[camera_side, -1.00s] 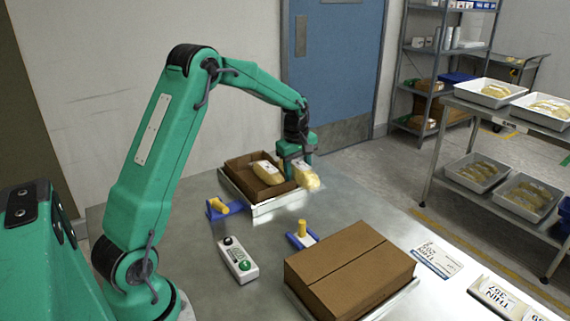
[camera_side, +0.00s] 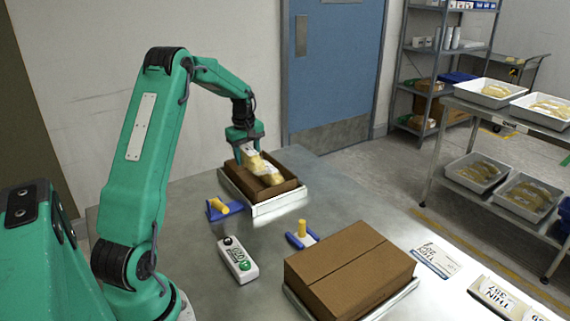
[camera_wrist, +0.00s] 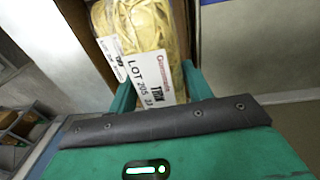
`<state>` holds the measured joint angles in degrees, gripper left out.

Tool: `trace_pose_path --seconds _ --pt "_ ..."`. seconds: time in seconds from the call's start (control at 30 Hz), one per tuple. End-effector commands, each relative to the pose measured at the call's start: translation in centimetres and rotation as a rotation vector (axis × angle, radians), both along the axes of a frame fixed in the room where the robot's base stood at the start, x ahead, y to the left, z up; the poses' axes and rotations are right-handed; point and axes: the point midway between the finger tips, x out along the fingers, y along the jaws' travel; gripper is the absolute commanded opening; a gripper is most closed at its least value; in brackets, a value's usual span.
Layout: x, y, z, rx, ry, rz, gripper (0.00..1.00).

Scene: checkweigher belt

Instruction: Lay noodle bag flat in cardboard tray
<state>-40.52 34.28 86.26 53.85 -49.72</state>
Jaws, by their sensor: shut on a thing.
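My gripper (camera_side: 246,146) is shut on a yellow noodle bag (camera_side: 252,161) with a white label. The bag hangs tilted over the left part of the open brown cardboard tray (camera_side: 282,189). Whether the held bag touches the tray floor cannot be told.
The tray rests on a white platform (camera_side: 280,205). Two blue stops with yellow knobs (camera_side: 222,208) (camera_side: 302,236), a button box (camera_side: 238,260) and a closed carton (camera_side: 350,265) stand nearer on the metal table. Shelving with trays (camera_side: 505,115) is at the right.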

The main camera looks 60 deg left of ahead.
Motion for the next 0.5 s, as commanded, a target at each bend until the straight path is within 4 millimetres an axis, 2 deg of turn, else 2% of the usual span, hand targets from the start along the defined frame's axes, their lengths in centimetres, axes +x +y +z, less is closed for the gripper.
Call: trace_pose_path --seconds 0.5 --pt "0.0 -0.1 -2.4 -0.001 0.001 0.000 0.20"
